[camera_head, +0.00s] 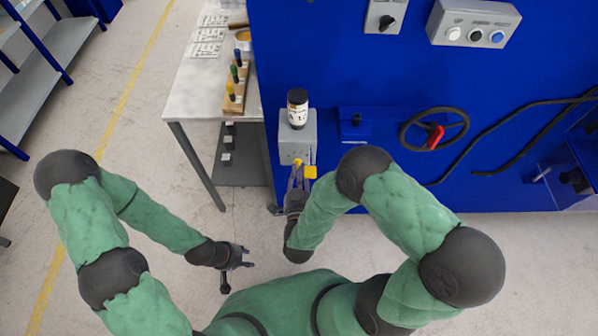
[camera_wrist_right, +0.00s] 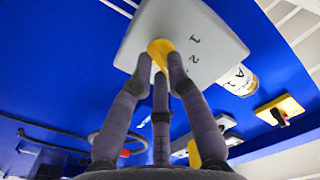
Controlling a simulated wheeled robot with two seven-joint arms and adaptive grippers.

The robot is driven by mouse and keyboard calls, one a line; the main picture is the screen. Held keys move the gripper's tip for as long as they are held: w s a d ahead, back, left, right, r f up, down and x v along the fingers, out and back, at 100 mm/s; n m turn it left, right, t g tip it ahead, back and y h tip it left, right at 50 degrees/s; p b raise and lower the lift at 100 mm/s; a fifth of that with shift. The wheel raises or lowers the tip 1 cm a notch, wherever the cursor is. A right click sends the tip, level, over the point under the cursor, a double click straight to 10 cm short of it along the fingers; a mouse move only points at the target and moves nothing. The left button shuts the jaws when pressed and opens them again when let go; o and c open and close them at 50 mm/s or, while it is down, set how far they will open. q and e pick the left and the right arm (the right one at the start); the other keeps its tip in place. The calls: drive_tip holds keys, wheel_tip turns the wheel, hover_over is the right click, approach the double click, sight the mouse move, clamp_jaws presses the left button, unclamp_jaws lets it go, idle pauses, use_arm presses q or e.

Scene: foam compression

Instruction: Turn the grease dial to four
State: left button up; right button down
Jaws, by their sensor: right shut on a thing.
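The grease dial is a yellow knob (camera_wrist_right: 160,50) on the underside or front of a grey box (camera_head: 297,137). The box is fixed to the blue machine wall, and numbers including 1 and 2 show on its face (camera_wrist_right: 205,22) in the right wrist view. My right gripper (camera_wrist_right: 161,62) is shut on the yellow knob, with its fingers around it. In the head view the right gripper (camera_head: 299,178) is below the box. My left gripper (camera_head: 238,268) is empty over the floor at the left; its fingers look spread. The dial's pointer setting cannot be read.
A labelled bottle (camera_head: 297,108) stands on the grey box. A red-handled wheel (camera_head: 434,128) and black hoses are on the blue wall (camera_head: 380,60) to the right. A table (camera_head: 190,92) with several coloured pegs stands left. The floor at left is clear.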

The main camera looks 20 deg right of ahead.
drive_tip(key=shift+f+m+b, duration=0.15)
drive_tip(key=shift+m+b, duration=0.75)
drive_tip(key=shift+m, duration=2.6)
drive_tip(key=c, duration=1.2)
unclamp_jaws()
drive_tip(key=v, duration=0.7)
drive_tip(key=shift+s, duration=0.25)
drive_tip(key=shift+a, duration=0.1)
